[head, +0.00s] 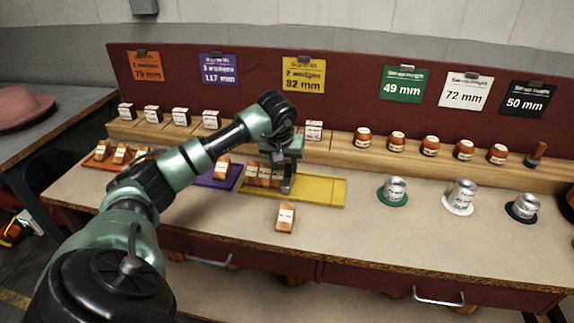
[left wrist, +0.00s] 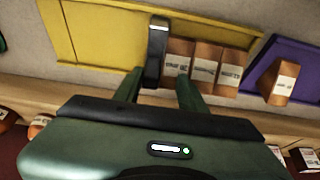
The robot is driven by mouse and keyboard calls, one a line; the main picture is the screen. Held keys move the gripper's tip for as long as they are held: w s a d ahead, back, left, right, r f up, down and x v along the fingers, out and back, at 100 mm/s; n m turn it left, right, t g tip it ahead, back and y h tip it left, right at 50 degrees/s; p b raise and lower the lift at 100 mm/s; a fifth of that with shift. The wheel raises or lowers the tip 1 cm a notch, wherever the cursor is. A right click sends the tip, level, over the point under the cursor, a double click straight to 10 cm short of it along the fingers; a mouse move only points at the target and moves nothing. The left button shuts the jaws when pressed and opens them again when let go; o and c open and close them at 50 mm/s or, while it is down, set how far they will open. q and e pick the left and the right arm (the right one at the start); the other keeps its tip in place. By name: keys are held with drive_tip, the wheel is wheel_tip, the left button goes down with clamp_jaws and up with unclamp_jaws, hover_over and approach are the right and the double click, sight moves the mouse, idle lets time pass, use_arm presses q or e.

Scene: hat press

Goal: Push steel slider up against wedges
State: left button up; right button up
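The steel slider (head: 288,180) is a narrow grey bar standing across the yellow tray (head: 325,190). Three brown wedges (head: 264,174) with white labels stand in a row in the tray, just left of the slider. In the left wrist view the slider (left wrist: 157,50) shows left of the wedges (left wrist: 205,66), close beside the nearest one; I cannot tell whether they touch. My left gripper (left wrist: 158,78) is over the tray with its fingers apart. The slider's near end appears between them, and the right finger overlaps the nearest wedges in the picture. My right gripper is out of view.
A loose wedge (head: 286,218) lies on the bench in front of the yellow tray. A purple tray (head: 207,181) with a wedge (head: 222,169) is at left. A wooden ledge (head: 345,150) with parts runs behind. The yellow tray's right part is empty.

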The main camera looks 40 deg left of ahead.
sight(285, 181)
use_arm(q)
drive_tip(key=shift+w+d+r, duration=0.1)
drive_tip(key=shift+w+d, duration=0.05)
drive_tip(key=shift+d, duration=0.15)
drive_tip(key=v, duration=0.7)
drive_tip(key=shift+s+r, duration=0.25)
drive_tip(key=shift+s, duration=0.05)
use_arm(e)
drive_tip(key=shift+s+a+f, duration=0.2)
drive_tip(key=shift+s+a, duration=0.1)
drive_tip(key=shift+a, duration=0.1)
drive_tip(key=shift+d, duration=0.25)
